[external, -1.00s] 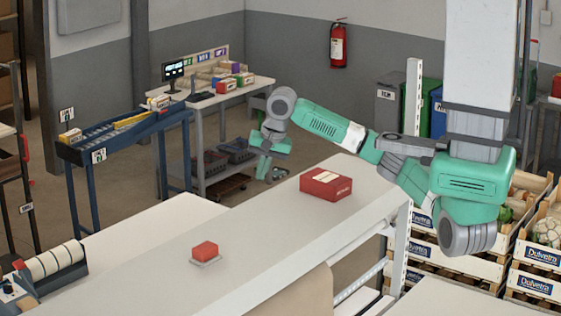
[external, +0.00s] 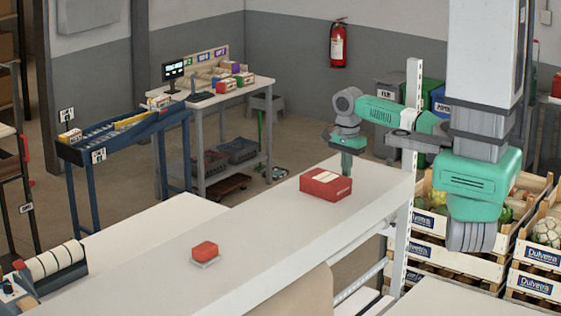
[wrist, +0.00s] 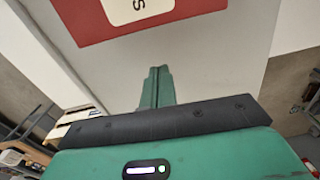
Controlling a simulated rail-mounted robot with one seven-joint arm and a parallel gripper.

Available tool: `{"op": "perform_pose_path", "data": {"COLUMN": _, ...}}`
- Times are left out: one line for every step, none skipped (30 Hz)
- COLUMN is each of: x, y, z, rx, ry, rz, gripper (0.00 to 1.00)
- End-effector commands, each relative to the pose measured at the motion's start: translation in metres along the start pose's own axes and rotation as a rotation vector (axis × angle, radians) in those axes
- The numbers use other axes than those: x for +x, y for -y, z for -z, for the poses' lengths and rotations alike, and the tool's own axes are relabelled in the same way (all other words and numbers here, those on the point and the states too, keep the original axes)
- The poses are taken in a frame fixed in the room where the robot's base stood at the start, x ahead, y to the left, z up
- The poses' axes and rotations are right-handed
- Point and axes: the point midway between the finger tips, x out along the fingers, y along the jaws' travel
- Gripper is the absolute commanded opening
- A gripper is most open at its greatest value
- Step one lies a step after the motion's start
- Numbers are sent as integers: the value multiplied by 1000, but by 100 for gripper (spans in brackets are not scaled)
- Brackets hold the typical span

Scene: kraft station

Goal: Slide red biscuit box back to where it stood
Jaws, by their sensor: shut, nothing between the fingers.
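The red biscuit box (external: 326,187) lies flat on the long pale counter (external: 262,214), with a white label on its top. Its red top (wrist: 85,22) and part of the label also show in the wrist view, cut off by the upper edge. My gripper (external: 347,172) is shut and empty, pointing down just behind the box's back right corner. In the wrist view the closed green fingertips (wrist: 158,75) show a gap of bare counter between them and the box. The external view does not show clearly how high the tips are.
A small red block (external: 205,249) sits on a white plate farther left on the same counter. The counter between the two is clear. A perforated white post (external: 412,130) stands at the counter's right end, close to my arm.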

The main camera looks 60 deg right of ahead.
Motion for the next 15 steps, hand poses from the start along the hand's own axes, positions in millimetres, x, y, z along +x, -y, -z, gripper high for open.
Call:
{"op": "perform_pose_path", "data": {"x": 9, "y": -1, "z": 0, "rx": 0, "ry": -2, "rz": -2, "gripper": 0}}
{"op": "perform_pose_path", "data": {"x": 15, "y": -1, "z": 0, "rx": -1, "ry": -1, "rz": -2, "gripper": 0}}
{"op": "perform_pose_path", "data": {"x": 14, "y": 0, "z": -7, "rx": -5, "ry": -3, "rz": 1, "gripper": 0}}
{"op": "perform_pose_path", "data": {"x": 13, "y": 0, "z": -13, "rx": -6, "ry": -3, "rz": 1, "gripper": 0}}
{"op": "perform_pose_path", "data": {"x": 13, "y": 0, "z": -17, "rx": -5, "ry": -4, "rz": 1, "gripper": 0}}
{"op": "perform_pose_path", "data": {"x": 13, "y": 0, "z": -23, "rx": -4, "ry": -2, "rz": 0, "gripper": 0}}
{"op": "perform_pose_path", "data": {"x": 14, "y": 0, "z": -27, "rx": -4, "ry": -3, "rz": 1, "gripper": 0}}
{"op": "perform_pose_path", "data": {"x": 14, "y": 0, "z": -30, "rx": -3, "ry": -3, "rz": 2, "gripper": 0}}
{"op": "perform_pose_path", "data": {"x": 14, "y": 0, "z": -34, "rx": -4, "ry": -1, "rz": 1, "gripper": 0}}
{"op": "perform_pose_path", "data": {"x": 14, "y": 0, "z": -36, "rx": -4, "ry": -1, "rz": 1, "gripper": 0}}
{"op": "perform_pose_path", "data": {"x": 15, "y": 0, "z": -38, "rx": -3, "ry": -1, "rz": 1, "gripper": 0}}
{"op": "perform_pose_path", "data": {"x": 15, "y": 0, "z": -39, "rx": -2, "ry": -1, "rz": 2, "gripper": 0}}
{"op": "perform_pose_path", "data": {"x": 15, "y": 0, "z": -40, "rx": -1, "ry": -1, "rz": 2, "gripper": 0}}
{"op": "perform_pose_path", "data": {"x": 15, "y": 0, "z": -40, "rx": -1, "ry": -1, "rz": 2, "gripper": 0}}
{"op": "perform_pose_path", "data": {"x": 16, "y": 0, "z": -41, "rx": -1, "ry": -1, "rz": 2, "gripper": 0}}
